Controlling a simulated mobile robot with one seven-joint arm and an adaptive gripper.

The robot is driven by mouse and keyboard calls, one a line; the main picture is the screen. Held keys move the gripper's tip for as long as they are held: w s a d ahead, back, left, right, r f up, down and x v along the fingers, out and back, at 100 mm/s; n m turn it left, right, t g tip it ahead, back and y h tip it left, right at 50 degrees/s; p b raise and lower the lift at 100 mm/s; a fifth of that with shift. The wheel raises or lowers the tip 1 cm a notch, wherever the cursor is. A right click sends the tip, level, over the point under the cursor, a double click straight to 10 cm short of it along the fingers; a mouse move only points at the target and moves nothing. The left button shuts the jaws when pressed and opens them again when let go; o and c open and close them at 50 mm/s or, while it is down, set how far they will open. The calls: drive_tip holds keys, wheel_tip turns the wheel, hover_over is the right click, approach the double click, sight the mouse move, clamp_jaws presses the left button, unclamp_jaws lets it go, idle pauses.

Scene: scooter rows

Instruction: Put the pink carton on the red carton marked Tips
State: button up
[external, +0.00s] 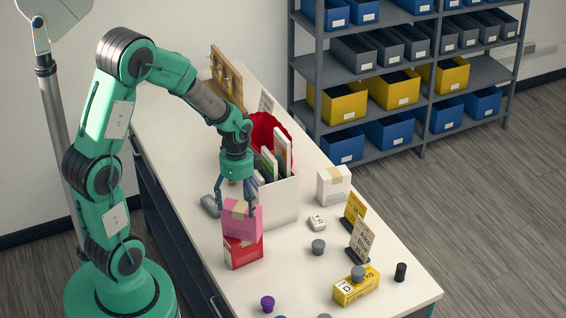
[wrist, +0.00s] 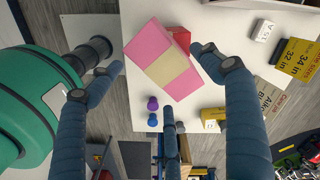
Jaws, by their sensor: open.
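The pink carton (external: 242,223) with a tan tape strip sits on top of the red carton (external: 243,254) in the external view, apparently touching it and turned a little. The lettering on the red carton is too small to read. My gripper (external: 238,198) is open, pointing down, with its fingers around and just above the top of the pink carton. In the wrist view the pink carton (wrist: 150,42) lies between the spread fingers (wrist: 160,72), and it hides most of the red carton (wrist: 180,36).
A white bin (external: 281,203) with upright folders stands right behind the cartons, close to my gripper. A white box (external: 333,186), grey knobs (external: 318,247), yellow and tan signs (external: 360,241) and a yellow box (external: 356,288) stand to the right. A purple knob (external: 267,304) is in front.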

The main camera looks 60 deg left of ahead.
drive_tip(key=shift+r, duration=2.15)
drive_tip(key=shift+w+d+r, duration=0.1)
drive_tip(key=shift+d+r, duration=0.15)
drive_tip(key=shift+r, duration=0.25)
drive_tip(key=s+d+r+n+t, duration=0.35)
drive_tip(key=d+r, duration=0.65)
drive_tip(key=r, duration=0.4)
drive_tip(key=s+d+r+n+t, duration=0.2)
drive_tip(key=s+d+r+n, duration=0.3)
drive_tip(key=s+d+r, duration=0.3)
drive_tip(key=s+r, duration=0.1)
drive_tip(key=s, duration=0.1)
drive_tip(key=shift+s+d+r, duration=0.2)
drive_tip(key=shift+s+d, duration=0.1)
drive_tip(key=shift+s, duration=0.05)
drive_tip(key=shift+n, duration=0.25)
